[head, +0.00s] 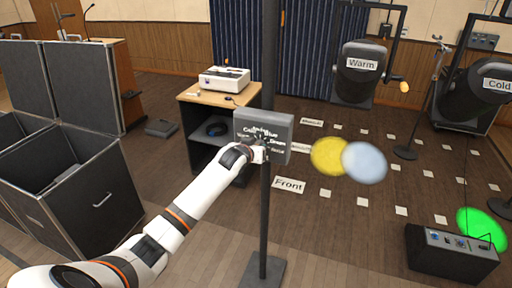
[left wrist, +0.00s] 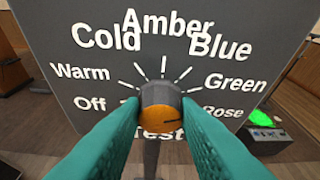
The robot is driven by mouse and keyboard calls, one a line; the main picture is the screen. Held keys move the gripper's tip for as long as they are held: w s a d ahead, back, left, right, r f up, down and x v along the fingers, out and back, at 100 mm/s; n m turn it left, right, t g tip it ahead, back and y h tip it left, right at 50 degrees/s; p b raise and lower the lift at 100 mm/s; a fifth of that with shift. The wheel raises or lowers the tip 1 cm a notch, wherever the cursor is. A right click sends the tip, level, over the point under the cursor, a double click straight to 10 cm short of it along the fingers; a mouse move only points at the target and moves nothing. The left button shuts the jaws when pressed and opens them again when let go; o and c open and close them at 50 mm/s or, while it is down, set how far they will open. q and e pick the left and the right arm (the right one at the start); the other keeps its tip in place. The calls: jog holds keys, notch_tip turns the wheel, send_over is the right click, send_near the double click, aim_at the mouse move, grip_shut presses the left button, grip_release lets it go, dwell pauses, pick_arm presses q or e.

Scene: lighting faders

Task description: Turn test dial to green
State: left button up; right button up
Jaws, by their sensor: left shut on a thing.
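The test dial (left wrist: 162,108) is a dark knob with an orange face on a grey box (head: 268,132) fixed to a dark pole. White labels ring it in the left wrist view, among them Off, Warm, Cold, Amber, Blue, Green (left wrist: 235,82) and Rose (left wrist: 222,111). A dark mark on the orange face points roughly to the right; I cannot tell exactly which label it lines up with. My left gripper (left wrist: 160,122) is shut on the dial, with a teal finger on each side. In the head view my left gripper (head: 262,153) hides the dial. My right gripper is not in view.
A green light spot (head: 484,228) lies by a black box (head: 450,256) at the lower right. Yellow (head: 327,155) and pale blue (head: 364,162) spots lie on the floor. Lamps labelled Warm (head: 361,75) and Cold stand behind. Open black cases (head: 95,190) stand at left.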

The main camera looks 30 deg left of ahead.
pick_arm(q)
jog(key=shift+f, duration=0.1)
jog(key=o, duration=1)
jog(key=b+v, duration=0.2)
jog(key=v, duration=1)
